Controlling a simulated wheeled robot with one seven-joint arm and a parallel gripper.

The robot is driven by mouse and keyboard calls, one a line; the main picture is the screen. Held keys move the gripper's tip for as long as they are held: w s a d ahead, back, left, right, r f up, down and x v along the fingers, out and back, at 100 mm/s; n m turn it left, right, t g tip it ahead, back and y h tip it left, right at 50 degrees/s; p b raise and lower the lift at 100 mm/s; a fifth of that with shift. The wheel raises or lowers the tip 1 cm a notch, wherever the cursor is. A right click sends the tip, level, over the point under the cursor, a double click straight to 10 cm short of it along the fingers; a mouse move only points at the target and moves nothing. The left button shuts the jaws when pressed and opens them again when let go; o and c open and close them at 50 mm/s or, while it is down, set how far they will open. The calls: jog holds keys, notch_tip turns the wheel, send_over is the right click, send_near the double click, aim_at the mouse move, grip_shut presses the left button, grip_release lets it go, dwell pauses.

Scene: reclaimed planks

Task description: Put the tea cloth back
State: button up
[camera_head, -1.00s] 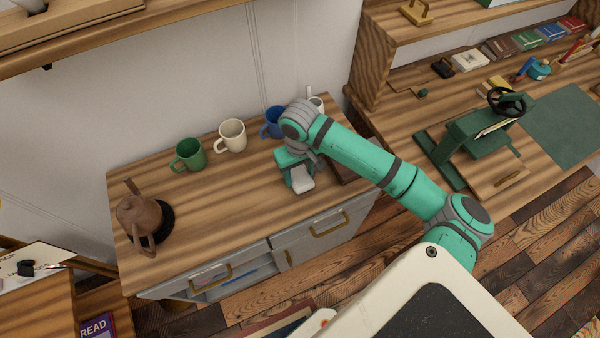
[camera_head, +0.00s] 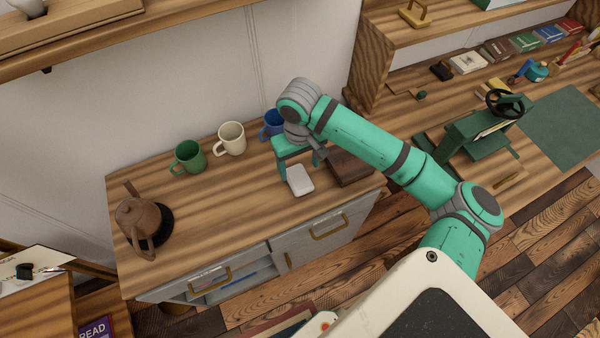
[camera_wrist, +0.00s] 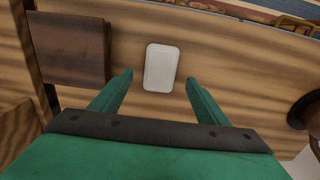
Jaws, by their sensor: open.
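A small white rounded rectangular item (camera_head: 300,180), which looks like the folded tea cloth, lies flat on the wooden cabinet top (camera_head: 225,205), near its front edge. In the wrist view the white item (camera_wrist: 161,67) lies ahead of my fingertips, between their lines. My gripper (camera_head: 300,166) is open and empty above and just behind it; its two fingers (camera_wrist: 159,80) are spread apart, not touching it.
A dark brown block (camera_head: 350,168) sits right of the white item. A green mug (camera_head: 188,157), a cream mug (camera_head: 231,138) and a partly hidden blue mug (camera_head: 272,123) stand along the back. A brown kettle (camera_head: 138,217) stands at the left. A drawer (camera_head: 215,283) below shows its contents.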

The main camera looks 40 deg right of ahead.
aim_at(299, 178)
jog(key=shift+r, duration=2.8)
